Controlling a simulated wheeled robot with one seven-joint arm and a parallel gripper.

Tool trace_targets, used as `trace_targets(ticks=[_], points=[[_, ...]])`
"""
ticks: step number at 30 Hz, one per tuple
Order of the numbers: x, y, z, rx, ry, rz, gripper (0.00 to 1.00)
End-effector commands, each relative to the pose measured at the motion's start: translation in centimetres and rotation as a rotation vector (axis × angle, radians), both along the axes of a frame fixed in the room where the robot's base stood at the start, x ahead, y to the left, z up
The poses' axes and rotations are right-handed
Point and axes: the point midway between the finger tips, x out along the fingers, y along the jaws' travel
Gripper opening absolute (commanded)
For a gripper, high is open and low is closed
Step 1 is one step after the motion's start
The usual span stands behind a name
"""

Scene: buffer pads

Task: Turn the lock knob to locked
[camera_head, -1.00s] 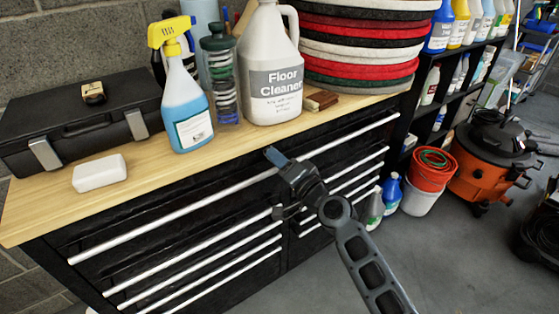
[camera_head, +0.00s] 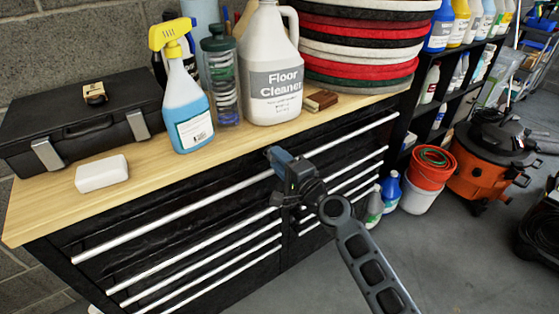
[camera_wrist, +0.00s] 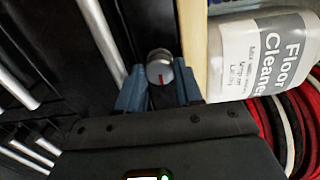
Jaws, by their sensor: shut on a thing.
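The lock knob (camera_wrist: 159,70) is a small round silver knob with a red mark, set in the black front of the tool cabinet (camera_head: 180,215). In the wrist view it sits between the two blue fingertips of my gripper (camera_wrist: 159,88), which is shut on it. The red mark runs roughly up and down in that view. In the head view my gripper (camera_head: 278,155) is at the cabinet front just under the worktop edge, and it hides the knob there.
On the wooden worktop (camera_head: 45,208) stand a spray bottle (camera_head: 188,115), a floor cleaner jug (camera_head: 272,70), a black case (camera_head: 75,125), a white block (camera_head: 102,173) and a stack of round pads (camera_head: 360,45). Long drawer handles (camera_head: 170,215) cross the cabinet front below.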

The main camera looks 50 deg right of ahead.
Motion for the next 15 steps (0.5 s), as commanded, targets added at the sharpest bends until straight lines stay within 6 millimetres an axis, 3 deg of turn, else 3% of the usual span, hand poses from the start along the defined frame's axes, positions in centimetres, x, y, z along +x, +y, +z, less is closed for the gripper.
trace_targets(ticks=[10, 11, 15], points=[[-0.07, -0.08, -0.1, 0.003, 0.0, -0.002, 0.05], [-0.07, -0.08, -0.1, 0.003, 0.0, -0.002, 0.36], [-0.05, -0.07, -0.09, 0.003, 0.0, -0.002, 0.5]])
